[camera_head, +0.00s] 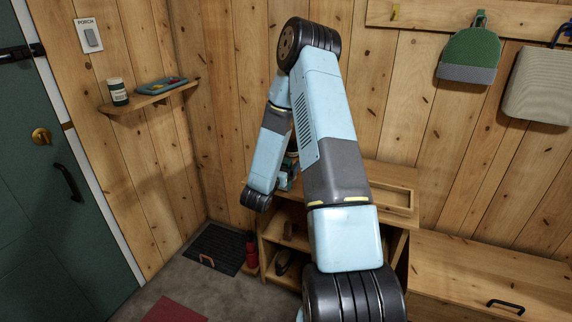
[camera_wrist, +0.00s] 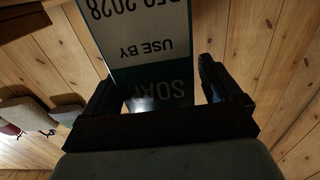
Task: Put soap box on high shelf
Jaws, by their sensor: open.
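The soap box (camera_wrist: 150,45) is white and dark green, with upside-down "SOAP" and "USE BY" print. It fills much of the gap between the two dark fingers of my gripper (camera_wrist: 158,90) in the wrist view. The gripper is open around it, with a small gap showing at the right finger. In the head view my arm hides most of the gripper and box. A small wooden wall shelf (camera_head: 150,99) is at the upper left, higher than the bench unit.
A wooden cubby unit (camera_head: 390,176) with a recessed top stands behind my arm. A lower wooden bench (camera_head: 480,262) is at the right. A green door (camera_head: 50,190) is at the left.

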